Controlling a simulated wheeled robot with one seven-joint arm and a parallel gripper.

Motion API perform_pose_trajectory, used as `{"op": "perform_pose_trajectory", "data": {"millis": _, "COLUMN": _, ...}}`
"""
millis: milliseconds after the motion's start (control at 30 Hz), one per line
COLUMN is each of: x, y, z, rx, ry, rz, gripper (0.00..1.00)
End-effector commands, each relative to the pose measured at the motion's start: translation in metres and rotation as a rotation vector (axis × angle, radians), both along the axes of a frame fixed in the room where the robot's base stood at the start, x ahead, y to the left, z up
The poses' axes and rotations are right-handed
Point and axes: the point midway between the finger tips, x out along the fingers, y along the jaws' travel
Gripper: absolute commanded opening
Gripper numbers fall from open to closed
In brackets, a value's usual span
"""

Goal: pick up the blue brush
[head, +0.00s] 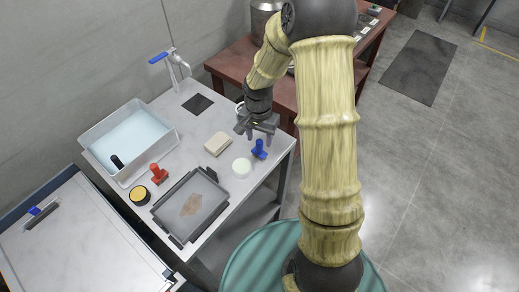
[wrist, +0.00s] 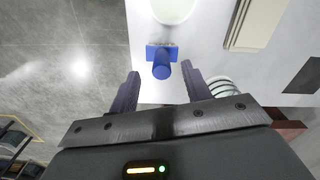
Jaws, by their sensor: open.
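The blue brush (head: 259,149) stands near the right edge of the white table (head: 228,215) in the head view. In the wrist view the blue brush (wrist: 161,62) shows just beyond the fingertips, roughly midway between them. My gripper (head: 258,138) is just behind the brush in the head view. Whether a finger touches the brush cannot be told.
A pale round dish (head: 242,167) lies close beside the brush. A beige block (head: 218,144), a grey tray (head: 190,205), a red tool (head: 158,174), a yellow-topped tin (head: 139,195) and a water basin (head: 130,140) stand further left. A reddish table (head: 232,68) stands behind.

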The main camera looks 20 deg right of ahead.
Motion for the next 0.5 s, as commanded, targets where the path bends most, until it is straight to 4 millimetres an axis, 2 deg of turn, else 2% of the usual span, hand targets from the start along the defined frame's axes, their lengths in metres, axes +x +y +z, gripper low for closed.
{"op": "perform_pose_trajectory", "data": {"millis": 233, "x": 0.003, "y": -0.001, "z": -0.031, "rx": 0.000, "ry": 0.004, "rz": 0.001, "gripper": 0.48}}
{"op": "perform_pose_trajectory", "data": {"millis": 500, "x": 0.003, "y": -0.002, "z": -0.035, "rx": 0.000, "ry": 0.000, "rz": 0.000, "gripper": 0.48}}
